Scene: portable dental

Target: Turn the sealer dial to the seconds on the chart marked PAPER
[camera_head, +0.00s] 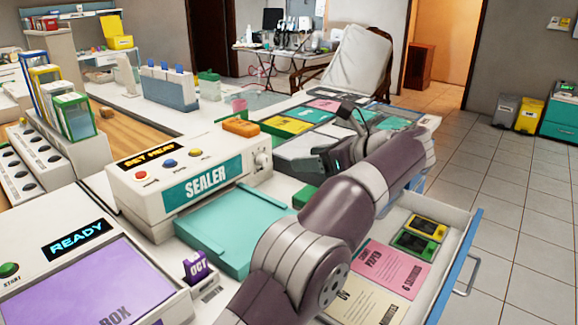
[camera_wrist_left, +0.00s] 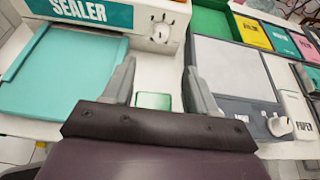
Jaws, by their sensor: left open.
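The white sealer (camera_head: 205,178) stands on the counter with a teal SEALER label and three coloured buttons. Its pale dial (camera_head: 263,160) is on the right end of the front; it also shows in the left wrist view (camera_wrist_left: 162,28), with a pointer too small to read. My left gripper (camera_wrist_left: 160,80) is open and empty, its fingers apart from the dial. In the head view my left gripper (camera_head: 335,148) is to the right of the dial, partly hidden by my arm. A pink card (camera_head: 390,268) lies in the open drawer; its print is hard to read.
A teal tray (camera_head: 215,235) lies in front of the sealer. The open drawer (camera_head: 452,262) also holds a cream card (camera_head: 365,300).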

